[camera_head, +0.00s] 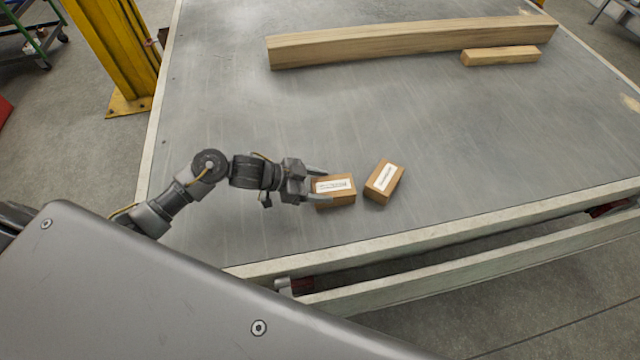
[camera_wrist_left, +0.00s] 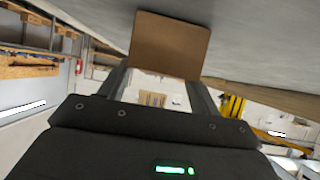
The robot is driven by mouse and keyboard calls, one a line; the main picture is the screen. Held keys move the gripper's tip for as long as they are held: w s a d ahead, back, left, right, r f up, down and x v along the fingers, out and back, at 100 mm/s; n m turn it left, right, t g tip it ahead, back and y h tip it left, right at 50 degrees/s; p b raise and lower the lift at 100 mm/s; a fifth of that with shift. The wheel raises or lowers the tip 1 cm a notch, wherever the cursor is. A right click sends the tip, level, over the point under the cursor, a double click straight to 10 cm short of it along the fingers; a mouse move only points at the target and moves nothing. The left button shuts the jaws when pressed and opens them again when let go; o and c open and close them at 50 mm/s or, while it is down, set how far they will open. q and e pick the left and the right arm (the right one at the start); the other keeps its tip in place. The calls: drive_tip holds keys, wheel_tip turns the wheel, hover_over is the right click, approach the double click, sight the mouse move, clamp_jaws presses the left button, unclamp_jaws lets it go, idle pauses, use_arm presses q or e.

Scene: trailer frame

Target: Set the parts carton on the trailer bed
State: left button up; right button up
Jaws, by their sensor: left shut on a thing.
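Two small brown cartons with white labels show in the head view over the grey trailer bed (camera_head: 240,125). My left gripper (camera_head: 318,186) is shut on the left carton (camera_head: 338,198), with one finger along each side. The same carton shows as a plain brown face (camera_wrist_left: 168,45) between the fingers in the left wrist view. It is at the bed surface or very close to it; I cannot tell whether it touches. The other carton (camera_head: 384,178) stands just to its right, turned at an angle, with a narrow gap between them. My right gripper is not in view.
A long wooden beam (camera_head: 410,42) and a short wooden block (camera_head: 500,56) lie at the far side of the bed. A yellow post (camera_head: 115,50) stands beyond the left edge. The bed is clear between the cartons and the beam.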

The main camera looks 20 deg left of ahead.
use_arm(q)
drive_tip(key=shift+f, duration=0.2)
drive_tip(key=o, duration=1.9)
drive_tip(key=shift+r, duration=0.25)
drive_tip(key=shift+s+a+r, duration=0.15)
drive_tip(key=shift+a, duration=0.2)
drive_tip(key=shift+v, duration=5.5)
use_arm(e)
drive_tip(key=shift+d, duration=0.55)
